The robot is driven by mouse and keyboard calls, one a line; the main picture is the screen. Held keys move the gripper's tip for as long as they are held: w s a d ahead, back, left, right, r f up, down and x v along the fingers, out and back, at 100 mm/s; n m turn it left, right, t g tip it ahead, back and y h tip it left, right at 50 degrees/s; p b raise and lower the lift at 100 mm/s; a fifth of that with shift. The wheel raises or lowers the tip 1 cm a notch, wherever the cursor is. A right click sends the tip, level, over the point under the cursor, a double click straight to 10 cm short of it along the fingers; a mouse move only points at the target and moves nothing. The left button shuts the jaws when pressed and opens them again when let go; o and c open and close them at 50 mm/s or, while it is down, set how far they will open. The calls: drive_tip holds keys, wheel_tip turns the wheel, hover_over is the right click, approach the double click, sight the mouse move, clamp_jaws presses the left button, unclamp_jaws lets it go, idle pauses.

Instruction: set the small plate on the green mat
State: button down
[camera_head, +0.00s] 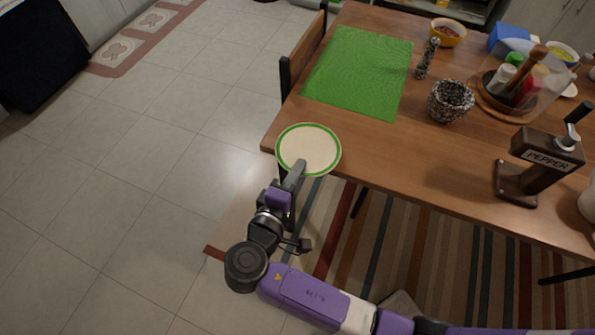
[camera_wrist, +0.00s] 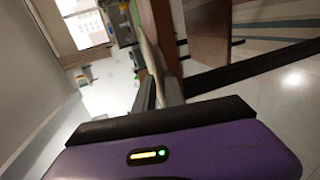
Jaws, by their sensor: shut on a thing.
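The small plate (camera_head: 308,147) is cream with a green rim and shows at the near left corner of the table in the head view. My gripper (camera_head: 296,172) is shut on its near edge. In the wrist view the plate (camera_wrist: 153,52) shows edge-on, between the fingers of my gripper (camera_wrist: 160,92). The green mat (camera_head: 358,72) lies flat and bare on the table, beyond the plate. I cannot tell whether the plate touches the tabletop.
The wooden table (camera_head: 440,150) holds a pepper dispenser (camera_head: 540,165), a speckled mortar (camera_head: 450,100), a speckled grinder (camera_head: 427,58), a yellow bowl (camera_head: 447,32) and a round tray of bottles (camera_head: 480,98). A chair (camera_head: 303,50) stands at the table's left edge.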

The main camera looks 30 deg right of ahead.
drive_tip(key=c, duration=1.3)
unclamp_jaws()
drive_tip(key=shift+f, duration=0.1)
drive_tip(key=shift+o, duration=0.2)
drive_tip(key=v, duration=1.2)
